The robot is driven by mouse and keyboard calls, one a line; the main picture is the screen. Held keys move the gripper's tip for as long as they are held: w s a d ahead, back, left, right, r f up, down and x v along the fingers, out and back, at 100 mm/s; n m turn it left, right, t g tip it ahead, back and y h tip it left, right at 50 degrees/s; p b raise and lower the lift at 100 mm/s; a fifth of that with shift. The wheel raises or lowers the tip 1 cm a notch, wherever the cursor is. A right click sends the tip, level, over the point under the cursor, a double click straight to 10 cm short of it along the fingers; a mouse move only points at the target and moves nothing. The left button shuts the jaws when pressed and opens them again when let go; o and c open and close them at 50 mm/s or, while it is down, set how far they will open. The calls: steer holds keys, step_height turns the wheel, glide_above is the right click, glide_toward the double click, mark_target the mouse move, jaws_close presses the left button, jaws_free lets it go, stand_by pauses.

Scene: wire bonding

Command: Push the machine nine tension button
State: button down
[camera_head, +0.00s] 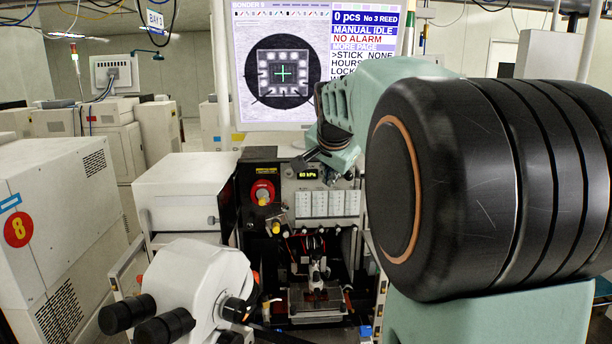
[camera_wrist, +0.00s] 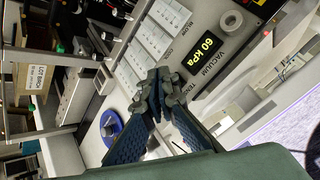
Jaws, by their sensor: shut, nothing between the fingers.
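Machine nine's front panel (camera_wrist: 205,22) fills the upper part of the wrist view, turned on its side. It carries a lit "60 kPa" display (camera_wrist: 208,52) labelled VACUUM, and a partly covered label starting "TENS" (camera_wrist: 190,93). The tension button itself cannot be made out; my gripper covers that part of the panel. My gripper (camera_wrist: 160,92) is shut and empty, with its fingertips in front of the panel beside the display. In the head view the gripper (camera_head: 312,160) is just above the panel's display (camera_head: 307,174). I cannot tell whether it touches the panel.
A red emergency-type button (camera_head: 263,192) is left of the panel. White switch blocks (camera_head: 328,204) sit below the display. A monitor (camera_head: 283,75) stands above. A white microscope (camera_head: 200,290) is at the front left. Machine eight (camera_head: 60,240) stands far left.

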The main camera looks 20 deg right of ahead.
steer(key=shift+w+d, duration=0.1)
steer(key=shift+w, duration=0.3)
stand_by(0.3)
steer(key=shift+s, duration=0.1)
steer(key=shift+s+a+b, duration=0.25)
steer(key=shift+s+b, duration=0.15)
steer(key=shift+s, duration=0.35)
steer(key=s+a+b, duration=0.1)
steer(key=s+b, duration=0.2)
steer(key=s, duration=0.2)
steer(key=shift+s+a, duration=0.35)
steer(key=shift+s, duration=0.05)
steer(key=shift+w, duration=0.1)
